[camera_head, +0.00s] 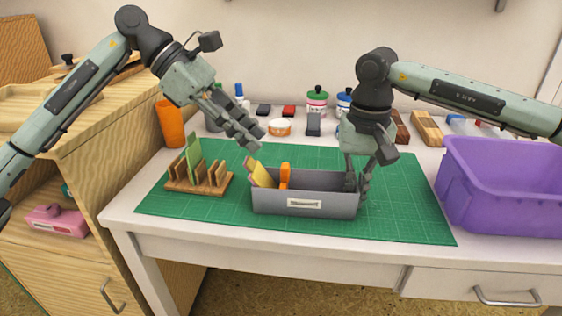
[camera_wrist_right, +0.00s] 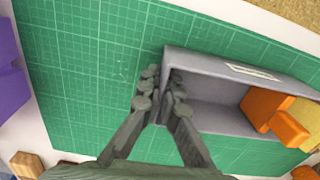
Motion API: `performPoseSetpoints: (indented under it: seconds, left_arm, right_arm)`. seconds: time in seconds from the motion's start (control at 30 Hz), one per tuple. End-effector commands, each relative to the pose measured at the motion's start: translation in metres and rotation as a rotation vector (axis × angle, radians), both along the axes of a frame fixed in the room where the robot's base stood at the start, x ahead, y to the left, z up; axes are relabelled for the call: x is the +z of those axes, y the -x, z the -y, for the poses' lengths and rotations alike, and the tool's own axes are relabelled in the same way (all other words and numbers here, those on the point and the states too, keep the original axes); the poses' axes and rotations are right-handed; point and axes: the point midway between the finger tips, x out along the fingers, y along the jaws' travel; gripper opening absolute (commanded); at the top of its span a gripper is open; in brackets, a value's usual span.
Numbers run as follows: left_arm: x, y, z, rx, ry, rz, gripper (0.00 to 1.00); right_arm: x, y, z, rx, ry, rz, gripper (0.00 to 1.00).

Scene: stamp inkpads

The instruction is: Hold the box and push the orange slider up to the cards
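A grey open box (camera_head: 304,203) with a white label stands on the green mat. Yellow cards (camera_head: 262,174) lean at its left end. The orange slider (camera_head: 285,175) is inside, just right of the cards; the right wrist view shows the slider (camera_wrist_right: 265,108) close beside the cards (camera_wrist_right: 302,110), but I cannot tell if they touch. My right gripper (camera_head: 359,177) is at the box's right end, its fingers on both sides of the end wall, shut on it. My left gripper (camera_head: 254,139) is in the air above and behind the box's left end, empty; its finger gap is unclear.
A wooden rack (camera_head: 199,186) with a green card stands left of the box. A purple bin (camera_head: 500,190) is at the right. An orange cup (camera_head: 172,124), inkpads and jars line the back. The mat (camera_head: 410,215) is clear between box and bin.

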Motion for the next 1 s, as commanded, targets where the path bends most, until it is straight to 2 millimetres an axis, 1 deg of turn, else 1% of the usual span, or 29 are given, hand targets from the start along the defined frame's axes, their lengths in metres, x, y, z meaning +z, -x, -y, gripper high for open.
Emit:
performPoseSetpoints:
  seconds: [0.03, 0.2, 0.3, 0.43, 0.6, 0.87, 0.93, 1.0]
  left_arm:
    - [-0.008, 0.001, 0.008, -0.004, 0.000, -0.004, 0.28]
    - [-0.033, 0.001, 0.033, -0.002, 0.000, -0.004, 0.28]
    - [-0.045, 0.002, 0.045, -0.001, 0.001, -0.003, 0.28]
    - [-0.057, 0.001, 0.057, -0.001, 0.000, -0.002, 0.28]
    - [-0.064, 0.001, 0.064, 0.001, 0.000, -0.001, 0.28]
    - [-0.065, 0.001, 0.065, 0.001, 0.000, -0.001, 0.28]
    - [-0.065, 0.001, 0.065, 0.001, 0.000, -0.001, 0.21]
    - [-0.065, 0.001, 0.065, 0.001, 0.000, -0.001, 0.13]
  right_arm:
    - [0.000, 0.000, 0.000, 0.000, 0.000, 0.000, 0.00]
    - [0.000, 0.000, 0.000, 0.000, 0.000, 0.000, 0.00]
    - [0.000, 0.000, 0.000, 0.000, 0.000, 0.000, 0.00]
    - [0.000, 0.000, 0.000, 0.000, 0.000, 0.000, 0.00]
    - [0.000, 0.000, 0.000, 0.000, 0.000, 0.000, 0.00]
    - [0.000, 0.000, 0.000, 0.000, 0.000, 0.000, 0.00]
    - [0.000, 0.000, 0.000, 0.000, 0.000, 0.000, 0.00]
    - [0.000, 0.000, 0.000, 0.000, 0.000, 0.000, 0.00]
